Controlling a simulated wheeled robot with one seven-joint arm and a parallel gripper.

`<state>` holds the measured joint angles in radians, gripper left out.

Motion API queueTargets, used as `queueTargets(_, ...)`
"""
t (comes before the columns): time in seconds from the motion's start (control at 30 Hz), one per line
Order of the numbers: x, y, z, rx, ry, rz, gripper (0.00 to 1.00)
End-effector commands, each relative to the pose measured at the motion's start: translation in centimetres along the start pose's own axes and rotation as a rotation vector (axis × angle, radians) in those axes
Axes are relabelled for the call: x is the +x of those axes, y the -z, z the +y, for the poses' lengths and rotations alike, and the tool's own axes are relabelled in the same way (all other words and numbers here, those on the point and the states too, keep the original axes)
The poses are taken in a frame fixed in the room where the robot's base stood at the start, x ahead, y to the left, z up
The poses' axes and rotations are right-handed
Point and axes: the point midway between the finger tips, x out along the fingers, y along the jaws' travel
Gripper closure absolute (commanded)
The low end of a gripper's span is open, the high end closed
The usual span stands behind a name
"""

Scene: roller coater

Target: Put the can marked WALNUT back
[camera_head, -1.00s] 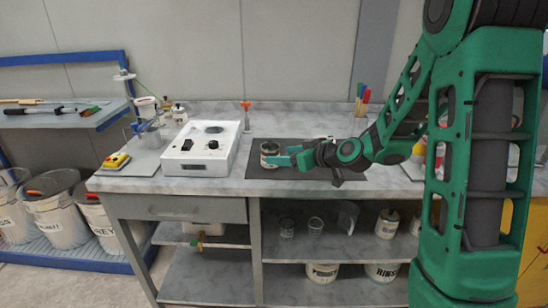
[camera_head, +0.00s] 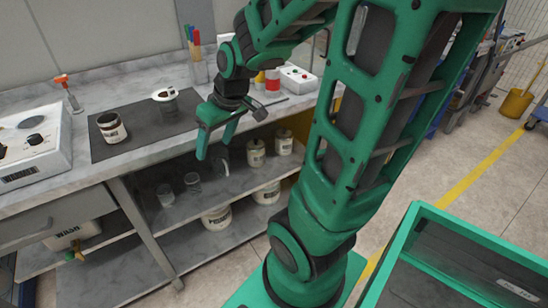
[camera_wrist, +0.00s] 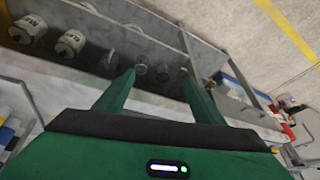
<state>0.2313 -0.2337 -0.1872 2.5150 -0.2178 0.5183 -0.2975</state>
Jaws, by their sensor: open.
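An open-looking can (camera_head: 112,128) with a pale label and dark top stands upright on the dark mat (camera_head: 150,124) on the bench. Its lettering is too small to read. Two pale labelled cans (camera_head: 256,153) stand on the shelf under the bench; they also show upper left in the wrist view (camera_wrist: 70,43). I cannot tell which can is marked WALNUT. My gripper (camera_head: 214,148) is open and empty, pointing down by the bench's front edge, apart from all cans. In the wrist view its fingers (camera_wrist: 158,78) have nothing between them.
The shelf (camera_head: 215,180) also holds clear cups (camera_head: 193,182). White buckets (camera_head: 216,218) stand below. A white device (camera_head: 30,140) is at left, a pen holder (camera_head: 198,70) behind. Open floor lies right.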

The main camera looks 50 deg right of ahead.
Motion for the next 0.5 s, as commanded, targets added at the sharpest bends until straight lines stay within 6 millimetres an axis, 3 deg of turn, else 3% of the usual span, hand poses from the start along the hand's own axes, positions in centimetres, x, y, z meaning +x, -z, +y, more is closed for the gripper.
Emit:
queueTargets(0.1,-3.6,-6.3,1.9,0.198,-0.079,-0.14,0.37)
queueTargets(0.23,-6.7,-11.9,2.7,0.397,-0.137,-0.259,0.37)
queueTargets(0.33,-8.2,-14.6,2.7,0.501,-0.162,-0.317,0.37)
queueTargets(0.5,-9.1,-16.4,2.7,0.57,-0.176,-0.354,0.37)
